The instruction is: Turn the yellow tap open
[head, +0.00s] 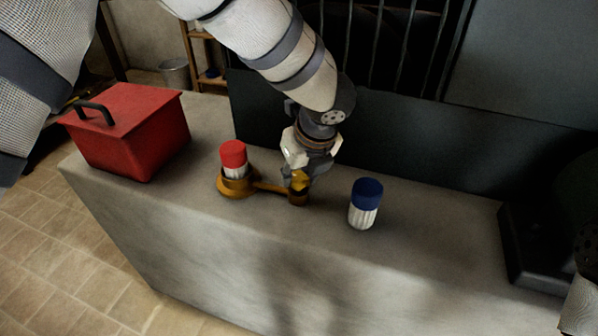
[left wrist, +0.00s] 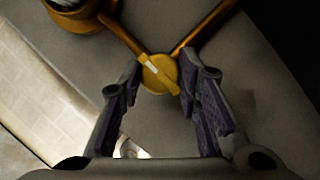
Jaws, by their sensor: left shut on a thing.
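The yellow tap (head: 299,182) sits at the right end of a brass-coloured pipe (head: 268,187) on the grey counter. My left gripper (head: 297,178) reaches down onto it from above and is shut on its handle. In the left wrist view, the tap's yellow handle (left wrist: 158,75) lies slantwise between the fingertips of my left gripper (left wrist: 160,78), with a pale mark on it. Pipes run from it to the upper left and upper right. The gripper partly hides the tap in the head view. My right gripper is not in view.
A red-capped jar (head: 233,158) stands in a brass-coloured round holder (head: 238,190) left of the tap. A blue-capped jar (head: 365,205) stands close on the right. A red lidded box (head: 130,133) is at the counter's left end. A dark panel (head: 420,145) rises behind.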

